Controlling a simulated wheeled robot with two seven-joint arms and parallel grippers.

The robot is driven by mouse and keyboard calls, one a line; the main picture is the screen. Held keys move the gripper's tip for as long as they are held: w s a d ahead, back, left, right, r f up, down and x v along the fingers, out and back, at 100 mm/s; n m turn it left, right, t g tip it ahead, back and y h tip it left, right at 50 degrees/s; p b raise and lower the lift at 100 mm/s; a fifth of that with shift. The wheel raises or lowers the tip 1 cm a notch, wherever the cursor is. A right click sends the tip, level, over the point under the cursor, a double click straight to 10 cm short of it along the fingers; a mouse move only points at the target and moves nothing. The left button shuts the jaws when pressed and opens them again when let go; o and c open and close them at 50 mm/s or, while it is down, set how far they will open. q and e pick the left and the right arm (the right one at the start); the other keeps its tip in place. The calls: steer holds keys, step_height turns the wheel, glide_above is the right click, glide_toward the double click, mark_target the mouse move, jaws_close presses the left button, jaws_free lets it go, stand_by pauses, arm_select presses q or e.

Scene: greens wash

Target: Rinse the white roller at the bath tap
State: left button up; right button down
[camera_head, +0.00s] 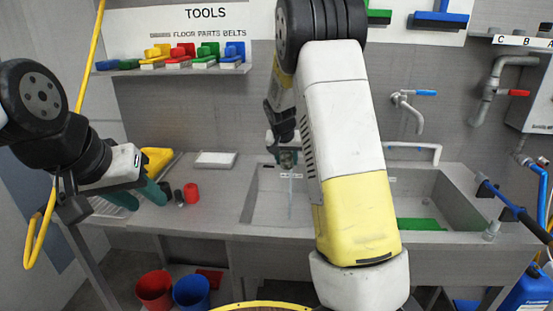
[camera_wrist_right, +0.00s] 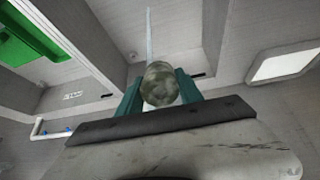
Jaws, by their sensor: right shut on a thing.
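My right gripper (camera_head: 287,160) is over the left part of the grey bath (camera_head: 262,190), pointing down. In the right wrist view its teal fingers (camera_wrist_right: 159,88) are shut on a round, mottled grey-green end of a thing (camera_wrist_right: 158,80), which I take to be the roller; it looks dirty rather than clean white. A thin pale vertical streak (camera_head: 290,198) shows below the gripper; I cannot tell whether it is water or a rod. A wall tap (camera_head: 416,118) with a blue lever is right of my right arm. My left gripper (camera_head: 143,198) is open above the left counter.
A red cup-like thing (camera_head: 191,193) and small dark pieces stand on the counter near my left gripper. A white board (camera_head: 215,159) lies behind them. A green thing (camera_head: 420,224) is in the bath's right part. Red (camera_head: 155,288) and blue (camera_head: 191,291) buckets stand below.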

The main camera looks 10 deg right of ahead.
steer(key=shift+d, duration=0.15)
steer(key=shift+s+d, duration=0.3)
steer(key=shift+d, duration=0.05)
steer(key=shift+a, duration=0.1)
steer(key=shift+w+a, duration=0.35)
steer(key=shift+a, duration=0.05)
steer(key=shift+s+d, duration=0.1)
steer(key=shift+d, duration=0.05)
steer(key=shift+s+d, duration=0.25)
steer(key=shift+d, duration=0.1)
steer(key=shift+a, duration=0.1)
stand_by(0.3)
steer(key=shift+w+a, duration=0.35)
steer(key=shift+a, duration=0.05)
steer(key=shift+s+d, duration=0.1)
